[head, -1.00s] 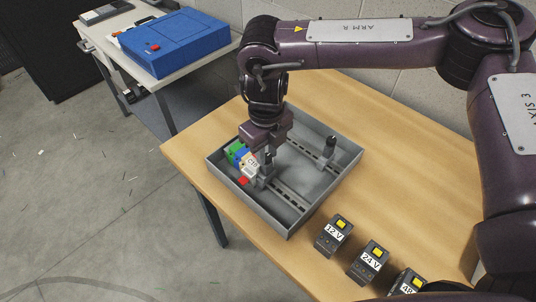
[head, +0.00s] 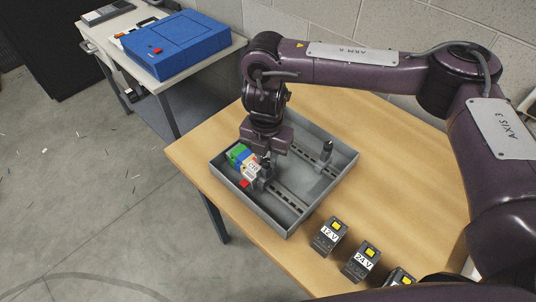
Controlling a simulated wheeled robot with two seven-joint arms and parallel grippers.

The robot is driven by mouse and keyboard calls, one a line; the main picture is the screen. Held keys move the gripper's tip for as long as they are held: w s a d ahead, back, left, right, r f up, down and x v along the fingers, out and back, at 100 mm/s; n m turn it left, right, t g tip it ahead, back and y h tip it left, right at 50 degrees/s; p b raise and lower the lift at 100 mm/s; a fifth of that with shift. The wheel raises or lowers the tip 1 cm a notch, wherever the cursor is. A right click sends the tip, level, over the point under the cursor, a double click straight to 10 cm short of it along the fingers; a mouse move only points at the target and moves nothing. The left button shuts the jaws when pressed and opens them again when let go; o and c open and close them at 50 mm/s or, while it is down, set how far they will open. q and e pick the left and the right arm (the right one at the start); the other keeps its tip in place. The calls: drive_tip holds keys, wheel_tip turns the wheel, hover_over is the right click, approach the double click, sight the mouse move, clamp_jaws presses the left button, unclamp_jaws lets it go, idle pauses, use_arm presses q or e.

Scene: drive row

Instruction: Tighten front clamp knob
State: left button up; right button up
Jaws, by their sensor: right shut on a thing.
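A grey open tray (head: 346,174) on the wooden bench holds two slotted rails. The front clamp (head: 264,179) is a small grey block at the near left rail, next to a white-labelled module with green, blue and red parts (head: 241,160). My right gripper (head: 265,158) points down over this clamp, shut on its dark knob, which is mostly hidden by the fingers. A second clamp with an upright black knob (head: 327,150) stands free on the far right rail. My left gripper is not in view.
Black units labelled 12 V (head: 327,239) and 24 V (head: 360,262), and a third partly hidden one (head: 400,277), stand along the bench's near edge. A blue case (head: 178,45) sits on a side table. The bench (head: 405,200) is clear right of the tray.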

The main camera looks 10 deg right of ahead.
sight(266, 160)
drive_tip(key=m+p, duration=0.1)
drive_tip(key=m, duration=0.1)
drive_tip(key=m+p, duration=0.3)
drive_tip(key=m, duration=0.2)
drive_tip(key=shift+w+a+r+p, duration=0.1)
drive_tip(key=shift+a+r+p, duration=0.05)
drive_tip(key=shift+r+p, duration=0.15)
drive_tip(key=o, duration=0.9)
drive_tip(key=shift+w+f, duration=0.1)
drive_tip(key=shift+f, duration=0.15)
drive_tip(key=o, duration=0.6)
drive_tip(key=shift+c, duration=0.2)
wheel_tip(266, 160, up, 7)
drive_tip(key=p, duration=0.7)
drive_tip(key=shift+f, duration=0.1)
